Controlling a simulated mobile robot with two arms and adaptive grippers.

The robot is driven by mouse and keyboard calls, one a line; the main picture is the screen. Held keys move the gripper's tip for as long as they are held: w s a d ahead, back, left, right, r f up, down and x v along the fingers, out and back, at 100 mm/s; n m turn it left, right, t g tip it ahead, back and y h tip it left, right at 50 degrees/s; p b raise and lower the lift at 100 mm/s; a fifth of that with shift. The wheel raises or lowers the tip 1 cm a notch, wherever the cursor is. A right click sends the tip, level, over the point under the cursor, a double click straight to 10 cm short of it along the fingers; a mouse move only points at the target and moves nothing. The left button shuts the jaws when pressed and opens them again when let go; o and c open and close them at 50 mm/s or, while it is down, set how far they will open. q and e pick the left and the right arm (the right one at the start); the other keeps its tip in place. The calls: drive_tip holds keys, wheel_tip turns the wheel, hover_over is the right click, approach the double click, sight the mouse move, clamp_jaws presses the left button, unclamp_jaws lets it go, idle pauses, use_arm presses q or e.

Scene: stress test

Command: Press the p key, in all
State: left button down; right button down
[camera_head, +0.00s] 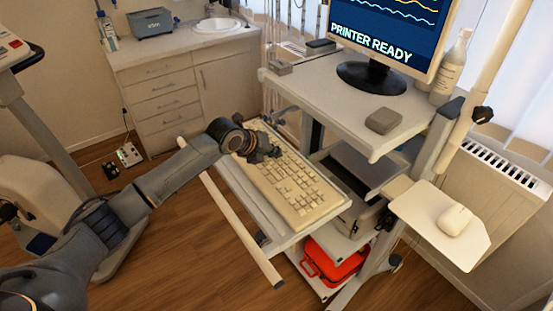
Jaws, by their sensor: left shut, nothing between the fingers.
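A cream keyboard (298,189) lies on the pull-out tray (341,207) of a cart. Its single key labels are too small to read, so I cannot tell which key is p. My left gripper (274,153) is shut and empty at the keyboard's far left part, over the keys or touching them; I cannot tell which. My left arm comes in from the left and its wrist hides the keyboard's far left end. My right gripper is not in view. The monitor (392,28) above shows "PRINTER READY" and coloured traces.
A white side shelf (417,221) holds a mouse (455,220). The cart top (330,94) carries a small grey box (383,121) and a bottle (451,66). A pale rail (232,215) runs along the tray's near side. A red case (333,264) sits below.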

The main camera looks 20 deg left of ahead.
use_arm(q)
drive_tip(key=shift+f, duration=0.35)
drive_tip(key=shift+r, duration=0.1)
idle(0.5)
drive_tip(key=shift+r+p, duration=0.5)
drive_tip(key=shift+r, duration=0.2)
wheel_tip(320, 180, up, 5)
drive_tip(key=p, duration=0.4)
idle(0.7)
